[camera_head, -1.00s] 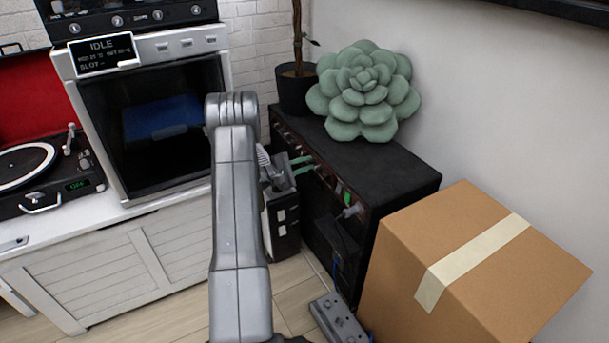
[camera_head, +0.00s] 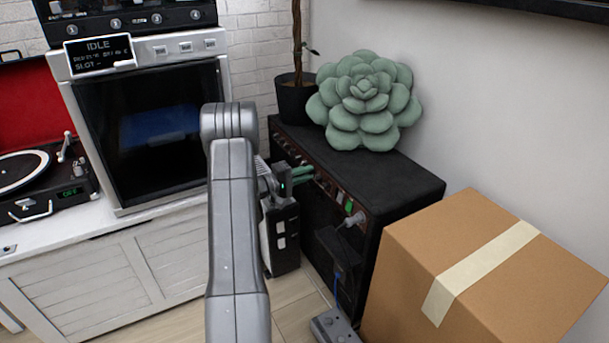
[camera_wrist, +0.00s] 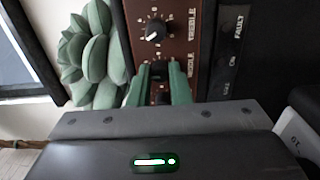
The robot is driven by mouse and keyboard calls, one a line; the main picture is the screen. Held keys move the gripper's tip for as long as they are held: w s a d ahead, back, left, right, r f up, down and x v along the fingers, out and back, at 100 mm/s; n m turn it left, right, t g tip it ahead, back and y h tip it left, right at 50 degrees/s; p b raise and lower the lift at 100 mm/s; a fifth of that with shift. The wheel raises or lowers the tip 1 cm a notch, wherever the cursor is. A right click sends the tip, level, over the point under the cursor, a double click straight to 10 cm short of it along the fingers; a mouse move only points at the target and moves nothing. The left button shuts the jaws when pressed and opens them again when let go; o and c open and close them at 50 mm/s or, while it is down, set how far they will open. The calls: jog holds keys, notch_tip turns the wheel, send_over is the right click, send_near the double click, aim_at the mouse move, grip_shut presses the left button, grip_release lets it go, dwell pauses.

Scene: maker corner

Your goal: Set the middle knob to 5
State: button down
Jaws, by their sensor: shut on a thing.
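The amplifier (camera_head: 400,183) is a black cabinet with a brown control panel facing my arm. In the wrist view, the panel (camera_wrist: 177,50) carries a TREBLE knob (camera_wrist: 153,30), dark with a white pointer, and below it the word MIDDLE. My gripper (camera_wrist: 158,72) has green fingers closed around the middle knob (camera_wrist: 158,68), of which only a dark part shows between them. Its pointer and most of its scale are hidden, so I cannot read its setting. In the head view, my gripper (camera_head: 303,171) reaches the panel from the left.
A green succulent cushion (camera_head: 365,100) and a potted plant (camera_head: 294,98) stand on the amplifier. A cardboard box (camera_head: 480,265) is close on the right. A grey pedal (camera_head: 333,327) lies on the floor. An oven (camera_head: 150,130) and a turntable (camera_head: 45,180) are on the left.

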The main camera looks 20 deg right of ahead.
dwell(0.3)
jog(key=c, duration=1.3)
grip_release()
jog(key=shift+c, duration=0.2)
jog(key=shift+a, duration=0.1)
jog(key=s+a+p, duration=0.2)
jog(key=a+p, duration=0.1)
jog(key=a, duration=1)
jog(key=shift+a+p, duration=0.3)
jog(key=shift+p, duration=0.1)
jog(key=shift+d, duration=0.1)
jog(key=w+d+b, duration=0.2)
jog(key=d+b, duration=0.1)
jog(key=d, duration=1)
jog(key=shift+d+b, duration=0.3)
jog(key=shift+b, duration=0.1)
